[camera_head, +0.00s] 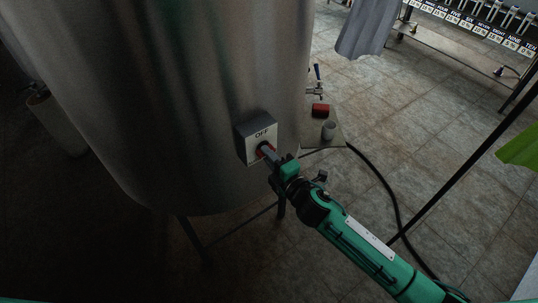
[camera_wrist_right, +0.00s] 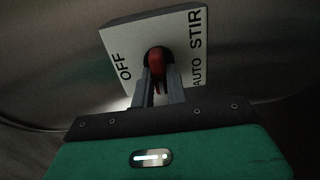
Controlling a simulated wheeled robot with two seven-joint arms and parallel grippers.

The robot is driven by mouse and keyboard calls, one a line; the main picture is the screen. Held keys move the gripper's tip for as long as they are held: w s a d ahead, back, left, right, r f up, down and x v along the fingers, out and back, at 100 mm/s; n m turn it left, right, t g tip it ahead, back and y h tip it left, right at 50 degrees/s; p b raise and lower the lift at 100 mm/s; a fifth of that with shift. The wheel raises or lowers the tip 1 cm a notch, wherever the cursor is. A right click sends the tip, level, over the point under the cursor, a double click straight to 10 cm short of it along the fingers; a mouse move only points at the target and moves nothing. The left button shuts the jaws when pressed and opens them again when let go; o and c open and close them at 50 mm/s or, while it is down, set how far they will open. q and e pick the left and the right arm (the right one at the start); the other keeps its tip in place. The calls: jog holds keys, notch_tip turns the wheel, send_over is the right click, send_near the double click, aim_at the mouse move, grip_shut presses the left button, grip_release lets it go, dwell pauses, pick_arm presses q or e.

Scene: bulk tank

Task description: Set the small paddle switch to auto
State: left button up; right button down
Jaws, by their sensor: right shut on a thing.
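The switch box (camera_head: 258,137) is a grey box with a white face on the side of the big steel tank (camera_head: 190,90). The word OFF shows on its face in the head view. In the right wrist view the face (camera_wrist_right: 140,40) also reads STIR and AUTO on the right, with OFF on the left. The red paddle (camera_wrist_right: 156,60) is at the middle of the face. My right gripper (camera_head: 267,151) is shut on the paddle, its two fingers on either side of it. The fingers partly hide the paddle, so its exact setting is unclear. My left gripper is not in view.
A black hose (camera_head: 384,185) lies on the tiled floor.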

jog(key=shift+n, duration=0.3)
jog(key=c, duration=1.4)
grip_release()
jog(key=b+v, duration=0.4)
jog(key=v, duration=0.9)
jog(key=shift+s+d, duration=0.2)
jog(key=shift+s, duration=0.15)
jog(key=shift+f, duration=0.1)
